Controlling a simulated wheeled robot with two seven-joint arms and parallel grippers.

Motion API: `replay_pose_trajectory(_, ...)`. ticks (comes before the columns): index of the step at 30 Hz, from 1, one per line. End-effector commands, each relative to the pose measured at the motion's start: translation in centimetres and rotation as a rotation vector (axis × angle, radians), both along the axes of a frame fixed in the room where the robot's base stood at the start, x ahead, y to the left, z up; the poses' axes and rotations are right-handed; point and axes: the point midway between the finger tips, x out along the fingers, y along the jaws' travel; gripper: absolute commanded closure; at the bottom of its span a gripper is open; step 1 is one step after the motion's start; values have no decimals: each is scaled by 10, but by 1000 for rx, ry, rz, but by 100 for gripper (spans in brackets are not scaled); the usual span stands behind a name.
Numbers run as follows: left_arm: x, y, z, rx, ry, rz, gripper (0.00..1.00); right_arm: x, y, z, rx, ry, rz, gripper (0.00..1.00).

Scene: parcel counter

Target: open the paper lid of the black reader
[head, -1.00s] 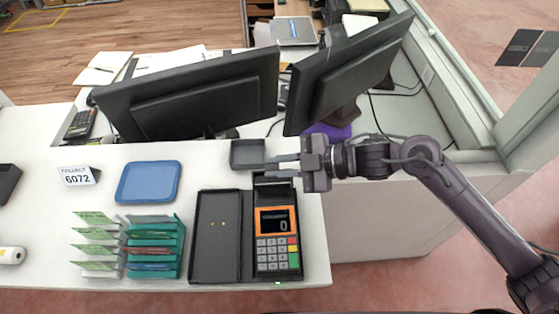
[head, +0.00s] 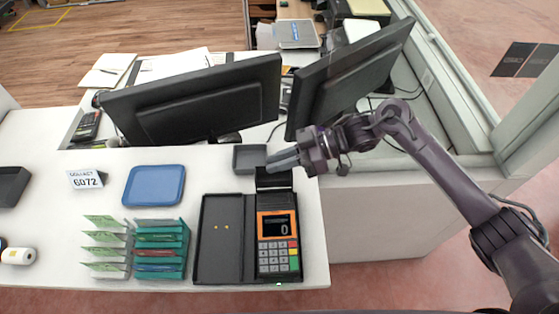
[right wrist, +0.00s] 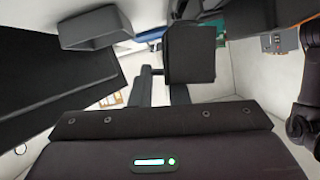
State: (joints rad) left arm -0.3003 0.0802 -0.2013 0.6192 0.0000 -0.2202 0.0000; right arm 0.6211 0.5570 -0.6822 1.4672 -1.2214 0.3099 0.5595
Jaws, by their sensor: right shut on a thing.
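The black reader (head: 276,228) stands at the counter's front right, with an orange-framed display showing 0 and a keypad below. Its black paper lid (head: 274,182) is at its far end and looks raised; its exact angle is hard to tell. My right gripper (head: 275,161) reaches in from the right and is shut on the lid, partly hiding its top edge. In the right wrist view the lid (right wrist: 190,52) is a dark panel at the fingertips of my gripper (right wrist: 163,84). My left gripper is not in view.
A small grey tray (head: 236,158) stands close behind the fingers. A black open case (head: 219,240) lies left of the reader. Card racks (head: 160,225), a blue tray (head: 128,191) and a 6072 sign (head: 86,179) are further left. Two monitors (head: 195,98) (head: 345,85) stand behind.

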Motion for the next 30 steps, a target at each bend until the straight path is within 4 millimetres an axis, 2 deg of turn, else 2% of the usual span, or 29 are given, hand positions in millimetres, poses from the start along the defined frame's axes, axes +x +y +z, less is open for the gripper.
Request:
replay_pose_trajectory(16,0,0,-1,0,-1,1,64,-2,1,-5,-5,34,6,100)
replay_pose_trajectory(17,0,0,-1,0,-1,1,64,-2,1,-5,-5,34,6,84)
replay_pose_trajectory(21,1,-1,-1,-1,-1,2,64,-2,1,-4,-4,33,4,66)
replay_pose_trajectory(30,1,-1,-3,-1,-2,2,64,0,-3,-2,-3,29,2,66)
